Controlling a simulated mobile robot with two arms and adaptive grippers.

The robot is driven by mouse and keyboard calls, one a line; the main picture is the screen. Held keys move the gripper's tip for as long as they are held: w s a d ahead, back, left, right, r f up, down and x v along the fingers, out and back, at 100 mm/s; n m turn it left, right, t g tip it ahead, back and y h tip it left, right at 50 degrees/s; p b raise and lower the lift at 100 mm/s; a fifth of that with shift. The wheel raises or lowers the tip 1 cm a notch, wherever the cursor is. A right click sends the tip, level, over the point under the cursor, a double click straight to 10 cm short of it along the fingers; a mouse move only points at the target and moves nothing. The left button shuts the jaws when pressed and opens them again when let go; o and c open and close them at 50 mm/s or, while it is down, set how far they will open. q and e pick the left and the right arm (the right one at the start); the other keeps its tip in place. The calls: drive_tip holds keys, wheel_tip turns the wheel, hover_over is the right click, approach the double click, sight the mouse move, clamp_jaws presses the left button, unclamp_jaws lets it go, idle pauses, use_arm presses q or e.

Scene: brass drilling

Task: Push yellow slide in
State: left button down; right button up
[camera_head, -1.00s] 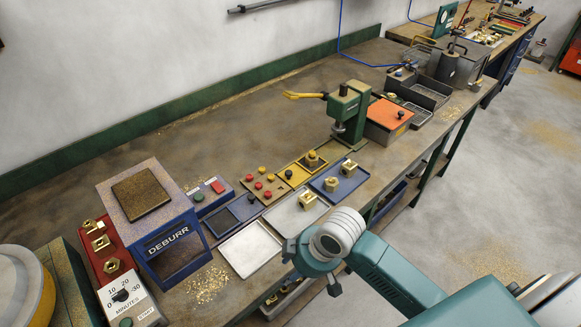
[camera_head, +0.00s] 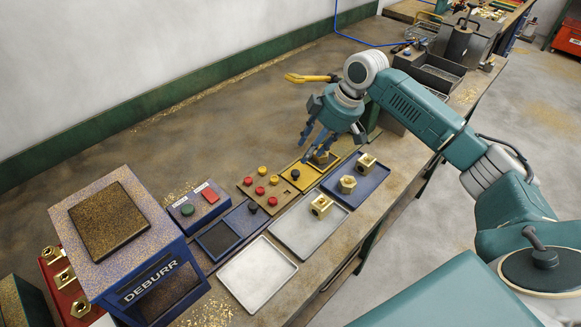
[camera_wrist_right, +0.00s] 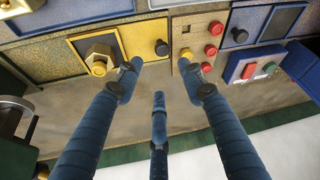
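The yellow slide (camera_head: 304,182) is a flat yellow plate with a black knob (camera_head: 295,174). It lies between the wooden button board and the blue tray. A brass hex part (camera_head: 320,158) sits at its right end, partly behind my fingers. In the right wrist view, the yellow slide (camera_wrist_right: 139,32) is at the upper middle, with its black knob to the right of the brass part (camera_wrist_right: 98,52). My right gripper (camera_head: 318,143) is open and empty, pointing down above the slide's far right side; its three fingers are spread in the wrist view (camera_wrist_right: 158,80). My left gripper is out of view.
The wooden board (camera_head: 268,183) with red and yellow buttons is left of the slide. The blue tray (camera_head: 373,181) with brass parts is to its right. A green press stands partly hidden behind my right arm. Bare bench (camera_head: 230,120) lies behind the slide.

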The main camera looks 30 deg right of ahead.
drive_tip(key=p, duration=0.2)
hover_over(296, 172)
drive_tip(key=s+d, duration=0.2)
drive_tip(key=f, duration=0.4)
drive_tip(key=shift+s+a, duration=0.2)
drive_tip(key=x, duration=0.3)
drive_tip(key=shift+w+f, duration=0.2)
drive_tip(key=shift+w, duration=0.1)
drive_tip(key=shift+x, duration=1)
drive_tip(key=shift+f, duration=0.1)
drive_tip(key=c, duration=0.3)
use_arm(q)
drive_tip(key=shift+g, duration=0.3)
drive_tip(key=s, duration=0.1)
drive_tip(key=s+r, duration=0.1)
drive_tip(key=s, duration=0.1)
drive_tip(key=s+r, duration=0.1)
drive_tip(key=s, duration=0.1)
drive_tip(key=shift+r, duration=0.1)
use_arm(e)
drive_tip(key=shift+d, duration=0.1)
clamp_jaws()
